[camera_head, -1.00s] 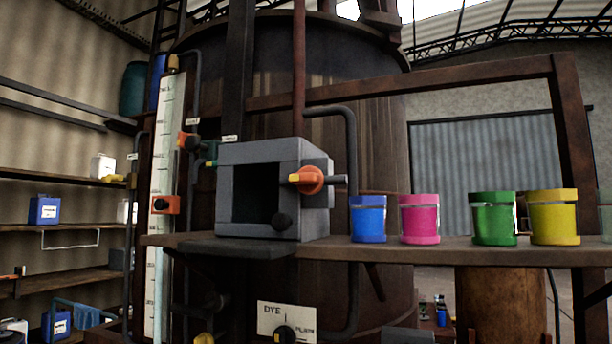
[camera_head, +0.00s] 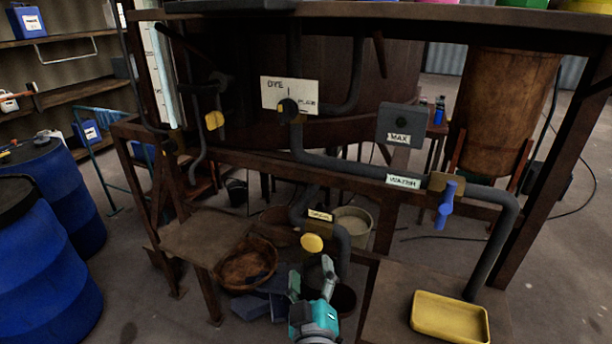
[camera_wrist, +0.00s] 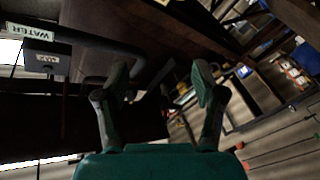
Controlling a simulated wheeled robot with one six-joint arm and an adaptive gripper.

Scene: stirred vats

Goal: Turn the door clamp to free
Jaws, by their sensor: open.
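My gripper (camera_head: 311,278) is low in the head view, its two fingers apart and nothing between them. In the wrist view its open fingers (camera_wrist: 160,80) point toward dark pipework and framing. I cannot make out a door clamp in either current view. The grey box with a square opening, seen earlier on the shelf, is outside the head view now. A white plate marked DYE (camera_head: 276,95) with a dark knob (camera_head: 288,109) is up and left of my gripper, well apart from it.
A pipe labelled WATER (camera_head: 402,181) carries a blue handle (camera_head: 447,205). A yellow handle (camera_head: 312,243) is close above my gripper. A yellow tray (camera_head: 450,317) is at lower right, a wicker basket (camera_head: 245,268) to the left. Blue drums (camera_head: 38,270) stand far left.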

